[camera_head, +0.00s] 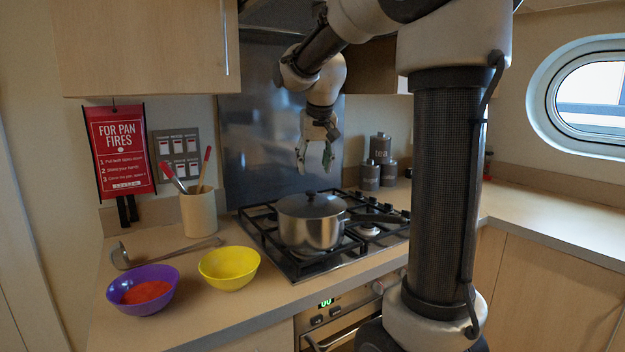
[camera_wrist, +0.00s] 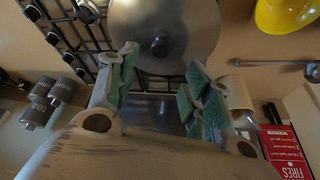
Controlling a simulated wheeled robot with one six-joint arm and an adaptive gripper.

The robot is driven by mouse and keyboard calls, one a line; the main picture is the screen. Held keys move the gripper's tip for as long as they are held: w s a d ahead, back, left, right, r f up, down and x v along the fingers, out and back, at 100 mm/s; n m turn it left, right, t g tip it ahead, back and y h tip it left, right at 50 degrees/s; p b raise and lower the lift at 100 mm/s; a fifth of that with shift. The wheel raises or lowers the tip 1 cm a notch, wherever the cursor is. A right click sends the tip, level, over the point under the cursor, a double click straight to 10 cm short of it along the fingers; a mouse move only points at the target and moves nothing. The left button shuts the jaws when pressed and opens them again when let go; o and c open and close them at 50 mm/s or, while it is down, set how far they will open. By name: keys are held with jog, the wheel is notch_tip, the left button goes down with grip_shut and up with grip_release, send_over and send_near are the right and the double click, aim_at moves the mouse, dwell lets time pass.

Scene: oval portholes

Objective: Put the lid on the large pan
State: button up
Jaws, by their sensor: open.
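A dark lid (camera_head: 300,207) with a small black knob sits on top of the pan and looks level. In the wrist view the round lid (camera_wrist: 190,25) fills the top middle, and its knob (camera_wrist: 160,46) shows near the fingertips. My gripper (camera_head: 315,170) hangs above the lid, pointing down, open and empty. Its green-padded fingers (camera_wrist: 162,60) are apart, with nothing between them. A gap shows between the fingertips and the knob in the head view.
A yellow bowl (camera_head: 229,268), a purple bowl (camera_head: 143,290) with red contents and a ladle (camera_head: 170,254) lie left of the hob. A utensil pot (camera_head: 199,212) stands behind them. Canisters (camera_head: 380,165) stand at the back right. The right counter (camera_head: 560,222) is mostly clear.

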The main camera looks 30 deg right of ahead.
jog(key=s+a+n, duration=0.2)
jog(key=s+a, duration=0.2)
jog(key=s, duration=1)
jog(key=s+a+f, duration=0.1)
jog(key=s+f, duration=0.2)
jog(key=s, duration=0.3)
jog(key=s+a+f+n+y, duration=0.1)
jog(key=s+f, duration=0.3)
jog(key=s, duration=0.3)
jog(key=shift+f+n, duration=0.2)
jog(key=shift+n, duration=0.1)
